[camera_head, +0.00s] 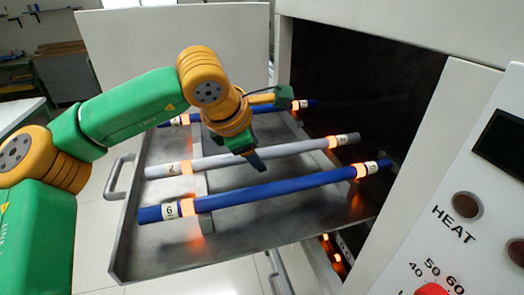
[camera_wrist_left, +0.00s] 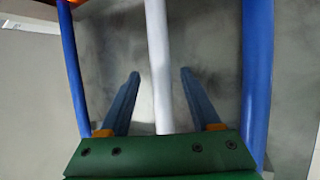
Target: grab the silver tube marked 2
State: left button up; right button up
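The silver tube (camera_head: 222,159) lies across the tray, between two blue tubes. In the left wrist view my left gripper (camera_wrist_left: 160,73) is open and empty, with the silver tube (camera_wrist_left: 158,50) running lengthwise between the two fingers. Neither finger visibly touches it. My right gripper is not in view.
The near blue tube (camera_head: 270,190), labelled 6, and a far blue tube (camera_head: 303,104), partly hidden by my gripper, lie alongside. Glowing orange spots mark the tube ends. The metal tray (camera_head: 160,258) extends from a dark oven opening. A HEAT panel (camera_head: 450,250) stands at the right.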

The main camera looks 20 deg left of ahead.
pick_arm(q)
jog(key=shift+s+r, duration=0.1)
jog(key=shift+s, duration=0.05)
grip_shut()
